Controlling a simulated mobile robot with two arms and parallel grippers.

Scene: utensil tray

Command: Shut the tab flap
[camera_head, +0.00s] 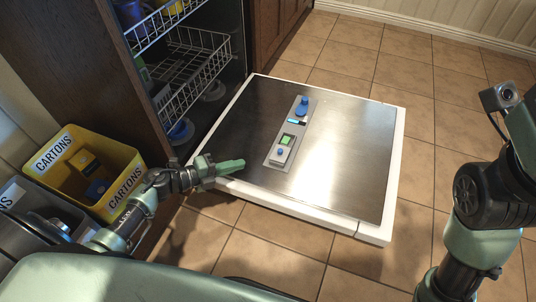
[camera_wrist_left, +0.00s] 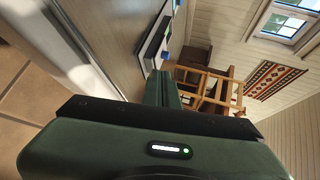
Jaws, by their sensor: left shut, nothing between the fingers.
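The dispenser (camera_head: 271,157) is a grey strip set in the lowered steel door (camera_head: 345,170). It has a blue round cap (camera_head: 302,106) at its far end and a green square (camera_head: 286,140) in an opening near its near end. A pale flap piece with a blue button (camera_head: 281,153) sits beside the green square, which is uncovered. My left gripper (camera_head: 241,164) is shut and empty, over the door's left part, left of the dispenser and apart from it. In the left wrist view its closed fingers (camera_wrist_left: 162,88) point toward the dispenser, seen at a slant.
The open dishwasher with wire racks (camera_head: 195,75) stands behind the door's left edge. A yellow cartons bin (camera_head: 118,160) is at the left, close to my left arm. My right arm is at the right, its gripper out of frame. Tiled floor surrounds the door's right and front.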

